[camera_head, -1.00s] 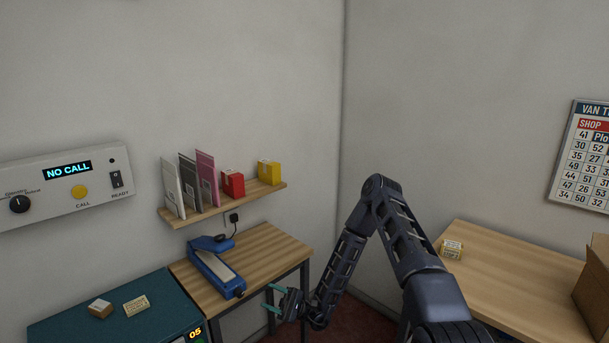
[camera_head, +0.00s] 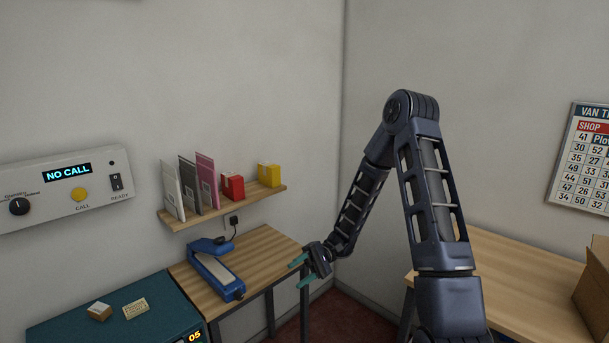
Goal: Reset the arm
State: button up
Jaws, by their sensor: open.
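My gripper (camera_head: 299,273) has teal fingertips held apart, with nothing between them. It hangs near the right end of the small wooden table, in front of its edge, pointing left. My arm rises from the lower right to a high elbow and bends down to the left toward the gripper.
A blue device (camera_head: 215,270) lies on the wooden table (camera_head: 268,245). A shelf (camera_head: 240,204) above holds envelopes, a red box (camera_head: 232,186) and a yellow box (camera_head: 269,174). A teal-topped unit (camera_head: 70,325) stands left. A cardboard box (camera_head: 594,280) sits on the right counter (camera_head: 520,285).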

jog(key=s+d+r+m+t+h, duration=0.1)
jog(key=s+d+r+t+h, duration=0.2)
jog(key=d+r, duration=0.5)
jog(key=s+d+r+m+t+h, duration=0.1)
jog(key=s+d+r+t+h, duration=0.3)
jog(key=d+r+t, duration=0.4)
jog(key=s+d+r+m+t+h, duration=0.1)
jog(key=s+d+r+t+h, duration=0.3)
jog(key=d+r, duration=0.4)
jog(key=d+t+h, duration=0.1)
jog(key=d+t, duration=0.1)
jog(key=d, duration=0.3)
jog(key=shift+d+r, duration=0.2)
